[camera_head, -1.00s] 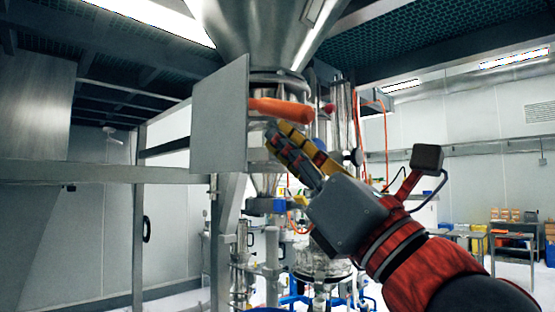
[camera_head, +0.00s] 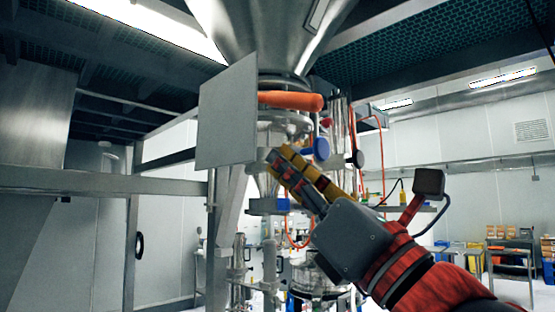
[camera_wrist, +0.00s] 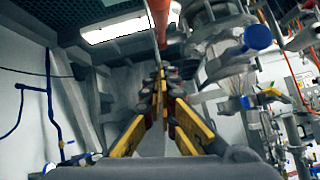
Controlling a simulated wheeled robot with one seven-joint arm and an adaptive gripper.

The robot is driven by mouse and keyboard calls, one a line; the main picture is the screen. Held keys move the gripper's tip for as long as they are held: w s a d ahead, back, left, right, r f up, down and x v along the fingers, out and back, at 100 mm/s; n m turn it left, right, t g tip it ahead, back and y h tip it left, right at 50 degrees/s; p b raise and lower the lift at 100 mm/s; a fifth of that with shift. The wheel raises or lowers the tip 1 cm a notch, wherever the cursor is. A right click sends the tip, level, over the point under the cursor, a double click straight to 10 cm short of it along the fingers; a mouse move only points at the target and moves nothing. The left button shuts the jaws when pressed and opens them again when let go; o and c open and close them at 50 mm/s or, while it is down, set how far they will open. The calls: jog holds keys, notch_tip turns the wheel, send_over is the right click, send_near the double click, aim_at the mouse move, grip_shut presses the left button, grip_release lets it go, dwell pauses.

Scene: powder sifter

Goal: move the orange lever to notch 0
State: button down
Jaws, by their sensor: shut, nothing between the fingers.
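The orange lever (camera_head: 291,101) sticks out to the right below the steel hopper, roughly level in the head view. Its left end is hidden behind a grey square plate (camera_head: 226,115). In the wrist view the lever (camera_wrist: 158,14) shows as an orange-red bar at the top edge, beyond my fingertips. My gripper (camera_head: 277,158) is shut and empty. Its yellow and dark fingers are below the lever, with a visible gap to it. In the wrist view the fingertips (camera_wrist: 162,75) come together under the lever. I cannot read any notch marks.
The steel hopper (camera_head: 268,35) stands above the lever. A blue round-ended handle (camera_head: 320,149) and a black knob (camera_head: 357,159) sit just right of my fingers. Glass and steel pipework stands below and behind. A metal beam (camera_head: 90,183) crosses at left.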

jog(key=r+p+v, duration=0.1)
jog(key=v, duration=0.7)
jog(key=shift+s+d, duration=0.5)
jog(key=shift+d, duration=0.1)
jog(key=shift+f, duration=0.2)
